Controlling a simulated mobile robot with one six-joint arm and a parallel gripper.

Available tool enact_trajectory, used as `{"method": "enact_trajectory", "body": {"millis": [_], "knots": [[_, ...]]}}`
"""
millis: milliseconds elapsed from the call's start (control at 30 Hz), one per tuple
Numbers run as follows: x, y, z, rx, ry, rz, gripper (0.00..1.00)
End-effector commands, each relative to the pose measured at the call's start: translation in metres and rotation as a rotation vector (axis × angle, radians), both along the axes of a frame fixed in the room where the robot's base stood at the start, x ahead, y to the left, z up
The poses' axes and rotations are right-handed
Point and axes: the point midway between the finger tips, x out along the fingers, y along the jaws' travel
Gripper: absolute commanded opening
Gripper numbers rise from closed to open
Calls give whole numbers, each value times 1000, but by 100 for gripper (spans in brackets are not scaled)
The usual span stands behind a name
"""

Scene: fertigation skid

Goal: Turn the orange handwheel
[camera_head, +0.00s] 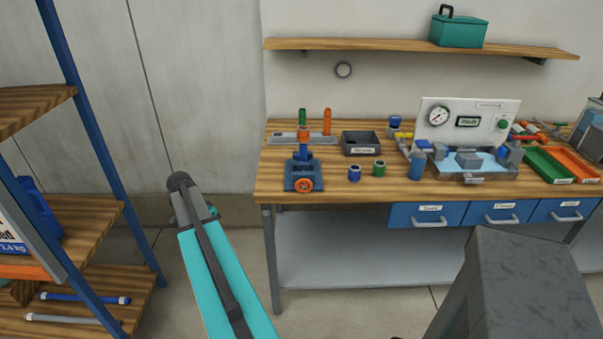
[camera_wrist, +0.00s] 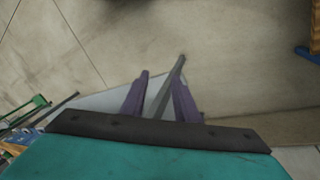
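The orange handwheel (camera_head: 304,184) is on the front of a small blue valve unit (camera_head: 300,160) with an orange cap on top. The unit stands near the front left edge of the wooden workbench. In the head view my arm reaches up left of the bench, and its fingers cannot be made out there. In the wrist view my gripper (camera_wrist: 160,88) has two dark purple fingers spread apart with nothing between them. A grey bar and pale surface show behind them. I cannot make out the handwheel in the wrist view.
The workbench (camera_head: 268,190) also bears a grey bin (camera_head: 361,144), small blue and green cups and a gauge panel (camera_head: 468,121). A shelf rack (camera_head: 80,140) stands at left. A wall shelf (camera_head: 380,44) is above. Floor between rack and bench is clear apart from my arm.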

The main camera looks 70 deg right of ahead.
Motion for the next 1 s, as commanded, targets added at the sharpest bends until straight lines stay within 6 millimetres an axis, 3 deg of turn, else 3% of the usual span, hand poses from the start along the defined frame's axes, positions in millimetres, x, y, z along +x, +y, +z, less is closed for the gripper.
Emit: {"method": "enact_trajectory", "body": {"millis": [33, 200, 600, 800, 1000], "knots": [[-4, -21, 22, -26, -8, -60, 28], [-30, -74, 84, -108, -23, -261, 28], [-118, -175, 235, -300, -57, -735, 28], [-156, -198, 285, -365, -68, -897, 28], [-168, -204, 300, -385, -69, -950, 28]]}}
